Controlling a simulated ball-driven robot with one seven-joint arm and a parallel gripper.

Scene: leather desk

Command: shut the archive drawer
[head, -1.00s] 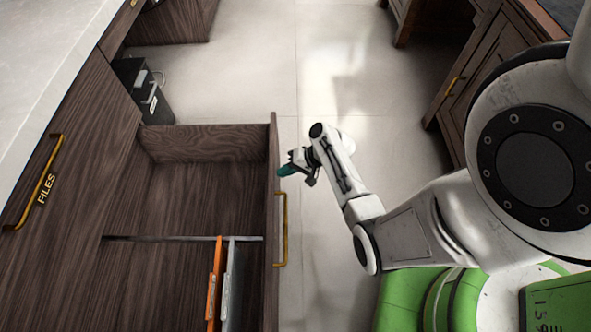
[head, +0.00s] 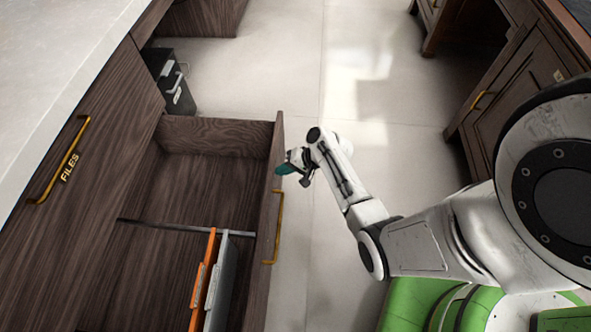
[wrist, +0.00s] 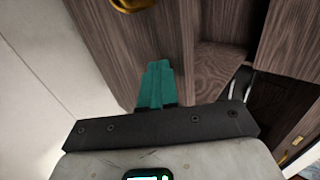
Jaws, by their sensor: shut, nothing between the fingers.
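The archive drawer (head: 187,131) is dark wood and stands pulled out from the cabinet. Its front panel (head: 264,245) carries a brass handle (head: 277,228). Orange and grey folders (head: 213,280) hang inside it. My gripper (head: 283,169) has teal fingers and is at the outer face of the front panel, beyond the handle toward the panel's far end. In the wrist view the shut, empty fingers (wrist: 155,84) point at the panel's wood (wrist: 120,50); whether they touch it I cannot tell. Part of the handle (wrist: 130,4) shows at the top edge there.
The cabinet's closed front marked FILES (head: 85,150) has a brass handle and a pale top (head: 60,60). A black box (head: 170,80) stands on the floor past the drawer. Another wooden cabinet (head: 505,90) is at the right. Pale floor (head: 385,130) lies clear between.

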